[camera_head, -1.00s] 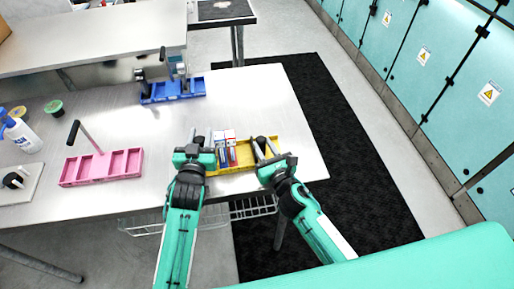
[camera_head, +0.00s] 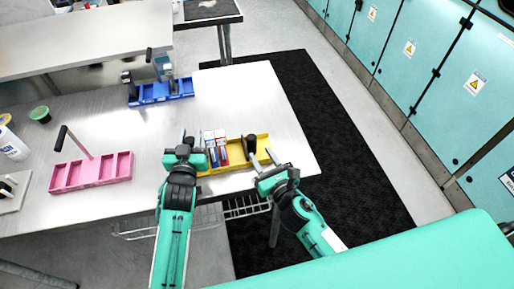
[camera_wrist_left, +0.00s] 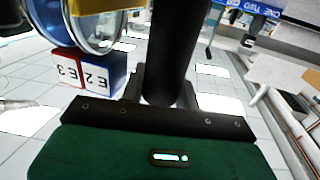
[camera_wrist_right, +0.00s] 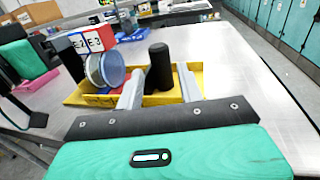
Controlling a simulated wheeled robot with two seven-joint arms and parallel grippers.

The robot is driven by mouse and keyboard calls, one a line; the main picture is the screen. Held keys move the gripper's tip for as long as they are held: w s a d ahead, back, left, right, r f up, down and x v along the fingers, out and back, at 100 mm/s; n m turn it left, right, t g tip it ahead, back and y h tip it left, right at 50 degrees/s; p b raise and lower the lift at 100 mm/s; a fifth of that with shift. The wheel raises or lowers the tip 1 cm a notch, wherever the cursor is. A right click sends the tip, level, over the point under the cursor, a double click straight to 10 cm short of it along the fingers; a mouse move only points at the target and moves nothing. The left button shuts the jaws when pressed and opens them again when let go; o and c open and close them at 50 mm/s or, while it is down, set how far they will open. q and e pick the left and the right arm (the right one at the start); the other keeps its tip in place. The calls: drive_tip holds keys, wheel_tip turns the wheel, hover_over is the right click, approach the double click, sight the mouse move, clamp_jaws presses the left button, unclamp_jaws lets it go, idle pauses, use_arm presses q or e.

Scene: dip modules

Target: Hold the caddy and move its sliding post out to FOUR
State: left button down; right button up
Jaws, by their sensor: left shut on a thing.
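The yellow caddy (camera_head: 235,165) lies near the table's front right edge; it also shows in the right wrist view (camera_wrist_right: 190,92). Red, white and blue boxes (camera_head: 215,146) stand in its left part, with reels (camera_wrist_right: 104,70) beside them. A black upright post (camera_head: 250,144) stands further right in the caddy; it also shows in the right wrist view (camera_wrist_right: 159,67). My left gripper (camera_head: 187,142) is at the caddy's left end, shut on a black cylindrical grip (camera_wrist_left: 168,50). My right gripper (camera_head: 264,160) is open and empty, its fingers pointing towards the post, a little short of it.
A pink caddy (camera_head: 92,172) with a tilted handle lies left on the table. A blue caddy (camera_head: 160,91) lies further back. A white bottle (camera_head: 12,146) and a green spool (camera_head: 40,114) are at far left. The table between the caddies is clear.

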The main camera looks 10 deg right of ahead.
drive_tip(key=v, duration=0.7)
idle(0.3)
use_arm(q)
drive_tip(key=c, duration=1.4)
unclamp_jaws()
